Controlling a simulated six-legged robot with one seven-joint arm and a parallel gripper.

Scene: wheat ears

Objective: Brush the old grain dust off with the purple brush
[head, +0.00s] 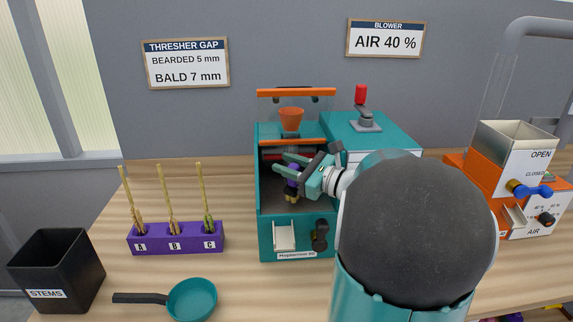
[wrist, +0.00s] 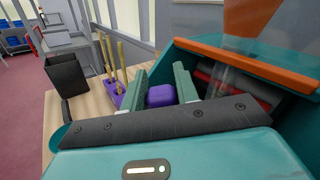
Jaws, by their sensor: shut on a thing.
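My gripper (head: 287,171) is shut on the purple brush (head: 292,183). The brush hangs below the fingers with its pale bristles down, in the open front of the teal thresher (head: 268,216). I cannot tell whether the bristles touch the surface inside. In the wrist view the brush's purple handle (wrist: 160,95) sits between the two green fingers (wrist: 158,88). A dark red part shows inside the thresher, behind the gripper. Old grain dust cannot be made out. My arm hides the thresher's right side.
The raised orange-edged cover (head: 296,92) and orange funnel (head: 291,118) are above the gripper. A purple rack (head: 176,246) with wheat ears, a black stems bin (head: 62,262) and a teal pan (head: 192,300) stand left. An orange blower (head: 484,180) stands right.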

